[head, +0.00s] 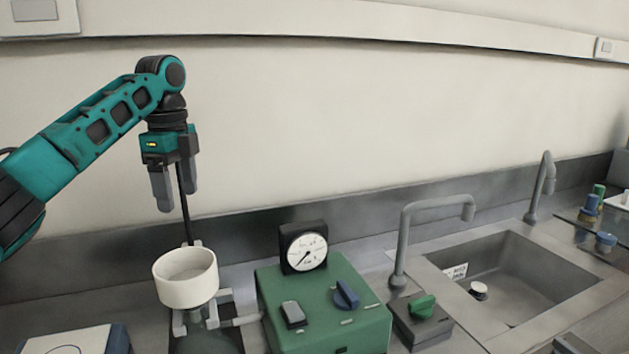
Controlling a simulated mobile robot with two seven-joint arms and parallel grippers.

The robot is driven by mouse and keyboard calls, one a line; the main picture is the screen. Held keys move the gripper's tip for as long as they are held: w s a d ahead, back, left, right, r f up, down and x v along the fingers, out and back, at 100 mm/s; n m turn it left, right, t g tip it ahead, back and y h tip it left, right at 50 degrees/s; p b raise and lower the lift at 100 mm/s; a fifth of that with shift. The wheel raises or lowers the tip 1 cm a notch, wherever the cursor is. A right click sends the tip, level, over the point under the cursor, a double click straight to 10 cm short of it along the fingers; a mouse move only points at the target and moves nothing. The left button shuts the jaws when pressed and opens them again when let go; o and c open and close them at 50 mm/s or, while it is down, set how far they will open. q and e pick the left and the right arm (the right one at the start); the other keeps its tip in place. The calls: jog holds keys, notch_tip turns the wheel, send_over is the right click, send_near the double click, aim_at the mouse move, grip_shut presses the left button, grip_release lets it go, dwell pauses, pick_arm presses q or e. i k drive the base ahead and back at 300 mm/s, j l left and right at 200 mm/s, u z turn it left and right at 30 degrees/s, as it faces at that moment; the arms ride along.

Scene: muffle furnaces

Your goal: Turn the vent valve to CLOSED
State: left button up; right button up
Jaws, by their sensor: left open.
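A green box (331,309) with a round dial gauge (304,250) stands on the counter at the bottom middle. Its top carries a blue knob (346,295) and a grey switch (293,313). To its right, a small grey base (420,327) carries a green knob (422,306). I cannot read which of these knobs is the vent valve. My left gripper (176,193) is open, pointing down, high to the left of the green box and apart from both knobs. My right gripper is out of view.
A white round vessel (186,284) sits on a clamp below my left gripper, with a dark rod (184,206) behind it. A sink (510,277) with a grey tap (404,235) lies to the right. A white-topped device (66,341) is at the lower left.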

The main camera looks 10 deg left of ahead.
aim_at(347, 299)
jog(key=k, duration=1.5)
